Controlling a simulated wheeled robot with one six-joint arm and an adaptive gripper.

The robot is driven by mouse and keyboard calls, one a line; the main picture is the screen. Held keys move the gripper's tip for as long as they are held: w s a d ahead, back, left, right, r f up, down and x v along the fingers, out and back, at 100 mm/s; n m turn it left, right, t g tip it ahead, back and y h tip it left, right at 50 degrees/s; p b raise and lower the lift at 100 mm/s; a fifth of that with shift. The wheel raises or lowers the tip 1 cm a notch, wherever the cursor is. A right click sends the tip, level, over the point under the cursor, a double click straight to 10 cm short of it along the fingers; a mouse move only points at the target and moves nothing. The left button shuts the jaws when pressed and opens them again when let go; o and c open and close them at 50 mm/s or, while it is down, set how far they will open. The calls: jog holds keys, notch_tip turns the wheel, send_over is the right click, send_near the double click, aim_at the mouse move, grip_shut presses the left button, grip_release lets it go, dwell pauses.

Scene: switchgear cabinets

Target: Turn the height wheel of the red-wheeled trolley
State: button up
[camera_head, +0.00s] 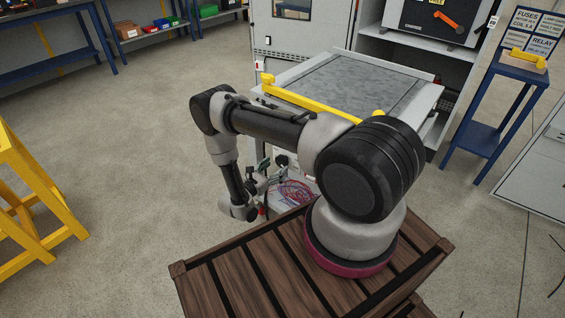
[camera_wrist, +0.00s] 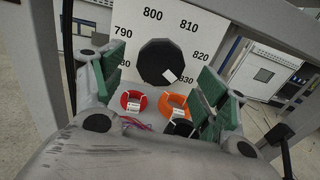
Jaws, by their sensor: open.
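The trolley (camera_head: 350,82) has a grey top and a yellow bar across its near side, and stands in front of an open cabinet. In the wrist view, a black many-sided wheel (camera_wrist: 160,61) sits on a white dial plate (camera_wrist: 136,22) with numbers from about 790 to 830. A small white tag shows at the wheel's lower right. My gripper (camera_head: 264,180) is low at the trolley's near side. In the wrist view my gripper (camera_wrist: 162,78) is open, its green pads left and right of the wheel, with nothing held. I cannot tell whether the pads touch it.
Grey frame posts flank the wrist view. A yellow stand (camera_head: 35,195) is at left, a blue stand (camera_head: 492,115) at right. Open floor lies left of my arm.

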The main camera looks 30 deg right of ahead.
aim_at(280, 163)
jog(key=shift+x, duration=2.25)
jog(key=c, duration=1)
